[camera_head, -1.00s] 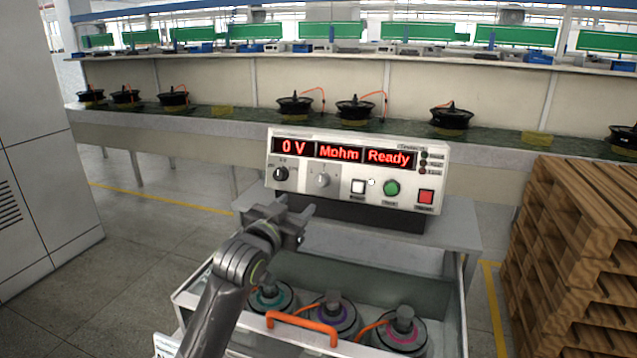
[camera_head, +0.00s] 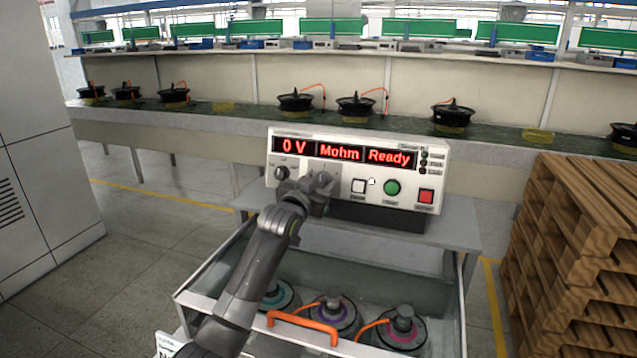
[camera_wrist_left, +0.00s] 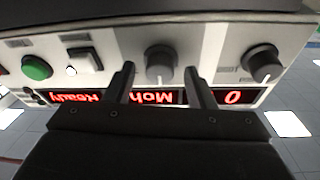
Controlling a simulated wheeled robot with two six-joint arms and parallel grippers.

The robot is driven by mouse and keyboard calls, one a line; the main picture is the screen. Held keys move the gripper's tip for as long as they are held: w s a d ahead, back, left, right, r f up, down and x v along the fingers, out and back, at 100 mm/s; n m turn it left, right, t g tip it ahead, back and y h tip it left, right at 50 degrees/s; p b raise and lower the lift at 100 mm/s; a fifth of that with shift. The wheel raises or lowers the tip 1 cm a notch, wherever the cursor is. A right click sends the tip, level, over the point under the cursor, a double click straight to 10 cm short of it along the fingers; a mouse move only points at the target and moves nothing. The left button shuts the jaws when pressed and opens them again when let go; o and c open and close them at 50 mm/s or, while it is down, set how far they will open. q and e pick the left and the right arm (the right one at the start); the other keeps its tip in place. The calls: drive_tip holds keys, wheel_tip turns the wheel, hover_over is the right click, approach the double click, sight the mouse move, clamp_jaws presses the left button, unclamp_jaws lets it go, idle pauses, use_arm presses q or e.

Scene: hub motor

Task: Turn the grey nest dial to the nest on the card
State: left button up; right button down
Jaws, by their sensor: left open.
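The grey nest dial (camera_wrist_left: 160,60) is on the front panel of the white tester (camera_head: 262,152). My left gripper (camera_head: 325,184) is in front of the panel and covers the dial in the head view. In the left wrist view, which shows the panel upside down, the left gripper (camera_wrist_left: 158,78) is open. Its two fingers are on either side of the dial, with gaps visible, so I see no grip on it. A white card-like sheet (camera_head: 170,345) is partly visible at the lower left, its content unreadable. My right gripper is not in view.
A black dial (camera_head: 281,173) sits beside the grey one. A white button (camera_head: 358,186), green button (camera_head: 392,188) and red button (camera_head: 426,196) are to the right. Below is an open drawer (camera_head: 455,318) with three motors and an orange handle (camera_head: 301,328). Wooden pallets (camera_head: 575,250) stand right.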

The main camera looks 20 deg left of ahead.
use_arm(q)
drive_tip(key=shift+w, duration=0.25)
drive_tip(key=c, duration=1)
drive_tip(key=shift+o, duration=0.2)
